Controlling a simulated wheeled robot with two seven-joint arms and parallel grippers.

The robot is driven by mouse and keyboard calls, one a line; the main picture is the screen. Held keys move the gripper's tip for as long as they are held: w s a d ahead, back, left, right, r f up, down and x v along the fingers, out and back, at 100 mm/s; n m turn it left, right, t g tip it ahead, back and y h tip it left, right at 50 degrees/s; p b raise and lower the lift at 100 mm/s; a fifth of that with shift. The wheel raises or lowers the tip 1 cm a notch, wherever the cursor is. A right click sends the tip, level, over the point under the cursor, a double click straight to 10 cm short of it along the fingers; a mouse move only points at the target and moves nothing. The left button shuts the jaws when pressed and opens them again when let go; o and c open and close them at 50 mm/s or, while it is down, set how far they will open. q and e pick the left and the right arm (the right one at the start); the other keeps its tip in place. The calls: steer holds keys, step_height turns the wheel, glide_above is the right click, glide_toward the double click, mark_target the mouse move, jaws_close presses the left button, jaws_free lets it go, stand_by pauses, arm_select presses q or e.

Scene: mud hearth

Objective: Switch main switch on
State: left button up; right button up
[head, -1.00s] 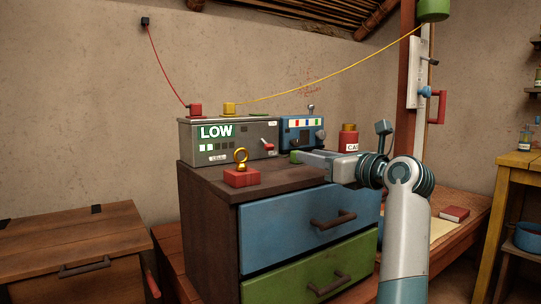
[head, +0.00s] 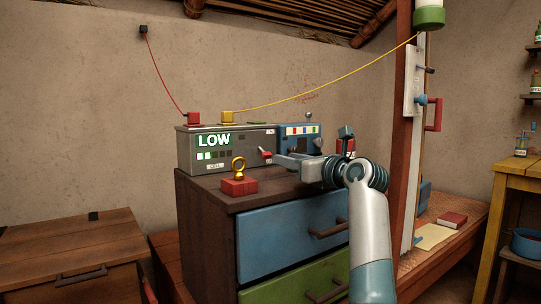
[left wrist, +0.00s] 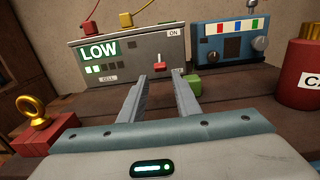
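The grey box (head: 240,150) on the dresser top reads LOW on its lit green display. Its red-ended lever (left wrist: 160,67) sits under an ON label (left wrist: 173,33), with the red end lowermost. The lever also shows in the head view (head: 265,155). My left gripper (head: 279,159) points at the box front, its fingertips close to the lever. In the left wrist view its two fingers (left wrist: 165,80) are apart and empty, with the lever ahead between them. I cannot tell whether they touch it. My right gripper is not in view.
A green block (left wrist: 193,84) lies just right of my fingers. A red block with a brass ring (head: 239,186) stands left on the dresser (head: 205,195). A blue box (left wrist: 238,42) and red canister (left wrist: 300,75) stand to the right. Red and yellow wires run up from the box.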

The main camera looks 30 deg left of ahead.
mark_target(269, 154)
arm_select(q)
steer(key=x, duration=0.9)
steer(key=shift+c, duration=0.6)
jaws_close()
